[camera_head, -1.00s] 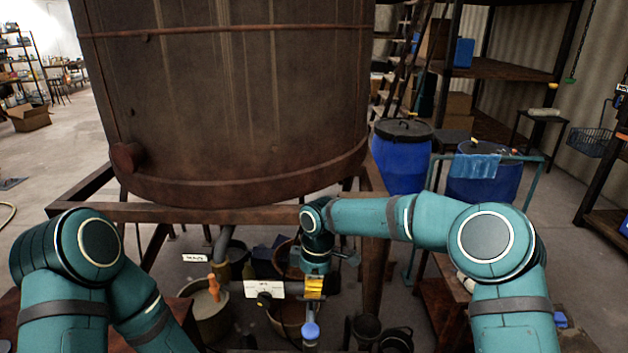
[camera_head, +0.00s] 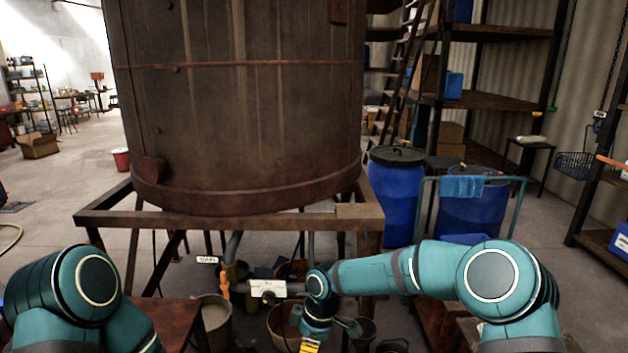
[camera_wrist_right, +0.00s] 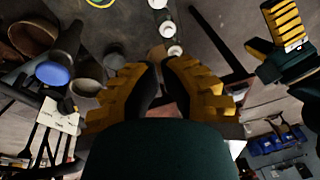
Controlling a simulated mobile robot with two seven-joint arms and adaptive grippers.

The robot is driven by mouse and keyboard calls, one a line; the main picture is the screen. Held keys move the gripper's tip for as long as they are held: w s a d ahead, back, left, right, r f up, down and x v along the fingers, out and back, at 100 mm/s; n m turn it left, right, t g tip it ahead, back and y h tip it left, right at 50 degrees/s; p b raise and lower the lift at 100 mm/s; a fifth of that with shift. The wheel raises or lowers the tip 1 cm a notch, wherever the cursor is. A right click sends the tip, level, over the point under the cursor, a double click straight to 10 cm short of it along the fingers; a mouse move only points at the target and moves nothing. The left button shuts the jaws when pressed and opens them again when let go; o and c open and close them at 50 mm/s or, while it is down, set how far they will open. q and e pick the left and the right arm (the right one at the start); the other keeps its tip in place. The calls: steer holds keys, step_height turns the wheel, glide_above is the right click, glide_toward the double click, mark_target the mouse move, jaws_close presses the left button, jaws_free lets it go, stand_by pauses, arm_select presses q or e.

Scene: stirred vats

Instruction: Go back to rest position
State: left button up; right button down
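My right arm crosses the lower right of the head view. The yellow top of its gripper (camera_head: 310,346) is cut off by the bottom edge, in front of the pipes under the vat. In the right wrist view the right gripper (camera_wrist_right: 161,75) shows two yellow fingers with dark pads, a gap between them and nothing held. My left arm is folded at the lower left of the head view, its gripper out of that view. A yellow-fingered gripper (camera_wrist_right: 282,28), apparently my left, shows at the upper right of the wrist view; its opening is unclear.
A large rusty vat (camera_head: 245,110) stands on a brown frame (camera_head: 240,221) ahead. Below it are an orange handle (camera_head: 224,287), a white label plate (camera_head: 268,288) and buckets. Blue barrels (camera_head: 396,200) stand at right. A blue round end (camera_wrist_right: 52,73) shows in the wrist view.

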arm_select(q)
step_height(320, 180, down, 7)
steer(key=b, duration=0.5)
steer(key=shift+d+b, duration=0.2)
steer(key=shift+b, duration=0.2)
arm_select(e)
steer(key=s+d+f+m+t, duration=0.1)
steer(key=s+d+f+m, duration=0.2)
steer(key=s+f+m, duration=0.3)
steer(key=s+d+f+m+t+y, duration=0.1)
steer(key=s+d+f+m, duration=0.3)
steer(key=s+f+m, duration=0.2)
steer(key=s+d+f+m+t, duration=0.1)
steer(key=s+d+f+m, duration=0.3)
steer(key=s+f, duration=0.3)
steer(key=shift+s+d+f+m, duration=0.25)
steer(key=shift+f+m, duration=0.5)
steer(key=shift+m, duration=0.15)
